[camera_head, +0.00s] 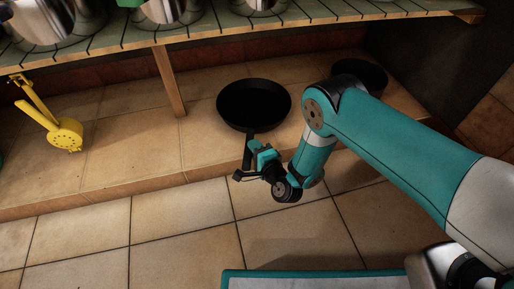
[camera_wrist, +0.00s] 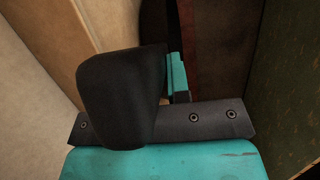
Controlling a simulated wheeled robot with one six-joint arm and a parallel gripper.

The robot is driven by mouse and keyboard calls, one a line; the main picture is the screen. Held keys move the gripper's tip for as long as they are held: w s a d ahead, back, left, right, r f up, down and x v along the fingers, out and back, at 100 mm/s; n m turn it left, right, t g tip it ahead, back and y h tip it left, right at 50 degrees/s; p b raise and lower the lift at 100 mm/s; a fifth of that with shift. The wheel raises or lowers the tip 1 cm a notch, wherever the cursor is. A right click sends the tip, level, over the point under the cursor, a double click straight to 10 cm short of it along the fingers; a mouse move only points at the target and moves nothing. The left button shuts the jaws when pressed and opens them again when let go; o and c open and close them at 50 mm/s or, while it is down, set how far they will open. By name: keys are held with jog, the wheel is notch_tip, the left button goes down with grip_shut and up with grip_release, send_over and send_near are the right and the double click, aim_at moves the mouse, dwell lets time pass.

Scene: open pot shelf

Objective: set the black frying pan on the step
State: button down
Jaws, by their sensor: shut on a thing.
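The black frying pan (camera_head: 254,103) is over the tiled step (camera_head: 135,140) in the head view, right of the wooden post. Its round bowl points away from me and its handle toward me. My gripper (camera_head: 251,152) is shut on the handle, above the step's front edge. In the wrist view the dark handle (camera_wrist: 120,92) fills the middle, against the gripper's dark bar, with a teal finger beside it; most of the bowl is out of that view. I cannot tell whether the pan's base touches the step.
A second dark pan (camera_head: 358,74) sits at the back right, partly behind my arm. A yellow utensil (camera_head: 62,130) is at the left. A wooden post (camera_head: 168,80) supports the slatted shelf (camera_head: 300,15) holding shiny pots. The step between utensil and post is clear.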

jog(key=shift+w+f, duration=0.1)
jog(key=shift+f, duration=0.15)
jog(key=c, duration=1.1)
grip_release()
